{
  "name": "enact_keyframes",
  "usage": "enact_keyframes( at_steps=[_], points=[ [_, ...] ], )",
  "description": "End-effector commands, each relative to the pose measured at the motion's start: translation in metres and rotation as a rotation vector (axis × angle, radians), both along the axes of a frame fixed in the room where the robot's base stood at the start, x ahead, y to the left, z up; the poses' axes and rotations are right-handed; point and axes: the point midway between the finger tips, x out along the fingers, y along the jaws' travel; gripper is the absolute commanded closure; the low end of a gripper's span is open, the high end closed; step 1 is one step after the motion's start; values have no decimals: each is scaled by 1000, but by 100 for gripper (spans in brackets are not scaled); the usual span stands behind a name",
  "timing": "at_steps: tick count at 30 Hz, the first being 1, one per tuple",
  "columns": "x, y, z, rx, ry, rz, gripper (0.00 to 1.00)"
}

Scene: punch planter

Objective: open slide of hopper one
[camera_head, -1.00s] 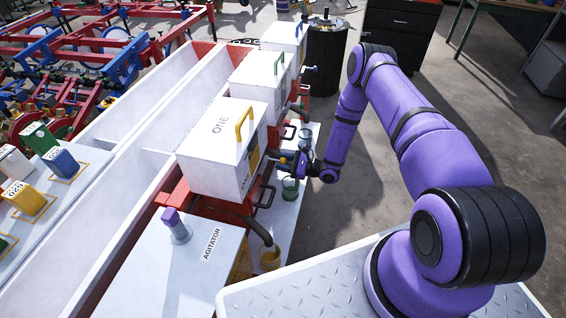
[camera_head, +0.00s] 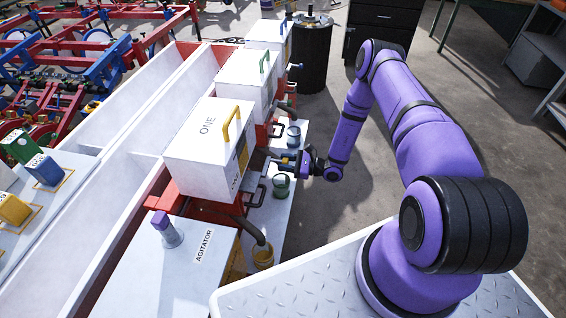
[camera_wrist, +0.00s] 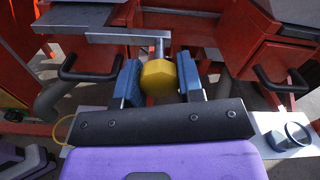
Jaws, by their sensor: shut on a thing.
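Hopper one (camera_head: 205,150) is a white box with a yellow handle (camera_head: 232,124) on its lid, marked ONE. My gripper (camera_head: 281,161) is at its right side, near the lower front. In the wrist view my gripper (camera_wrist: 158,72) has its blue-padded fingers on both sides of a yellow knob (camera_wrist: 157,80), shut on it. The knob sits on a grey metal slide (camera_wrist: 125,38) that runs into the red frame. In the head view a grey strip shows between the hopper and my gripper. How far the slide is out is hard to tell.
Black loop handles (camera_wrist: 88,66) (camera_wrist: 280,78) flank the slide. A green cup (camera_head: 281,185) stands on the white ledge below my gripper. A yellow cup (camera_head: 263,256) is under the agitator's spout. Two more white hoppers (camera_head: 246,80) stand behind. The floor to the right is open.

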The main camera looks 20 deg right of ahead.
Motion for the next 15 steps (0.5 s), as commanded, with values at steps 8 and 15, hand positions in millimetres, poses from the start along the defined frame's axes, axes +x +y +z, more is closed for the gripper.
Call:
enact_keyframes(
  at_steps=[8, 15],
  points=[
    [-2, -3, -1, -2, 2, -2, 40],
    [-2, -4, -1, -2, 2, -2, 40]
  ],
)
